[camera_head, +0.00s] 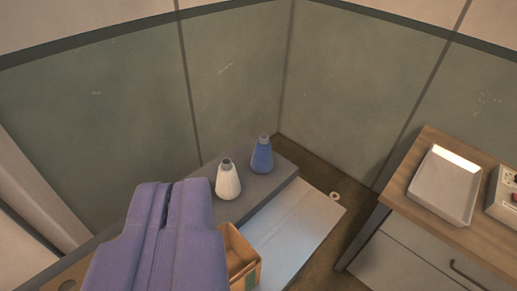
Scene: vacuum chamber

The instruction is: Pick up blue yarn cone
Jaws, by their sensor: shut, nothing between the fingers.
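The blue yarn cone (262,157) stands upright near the far end of a low grey ledge (283,175), close to the wall corner. A white yarn cone (228,183) stands upright to its left and nearer, with a small gap between them. My gripper (167,188) is the purple shape at the lower left, shut and empty. It appears left of both cones in the picture and touches neither. It hides the near part of the ledge.
An open cardboard box (242,262) sits beside the ledge, partly hidden by my gripper. A pale flat sheet (300,228) and a small ring (334,196) lie on the floor. A wood-topped cabinet (408,192) at right bears a grey tray (440,195). Green-grey walls enclose the corner.

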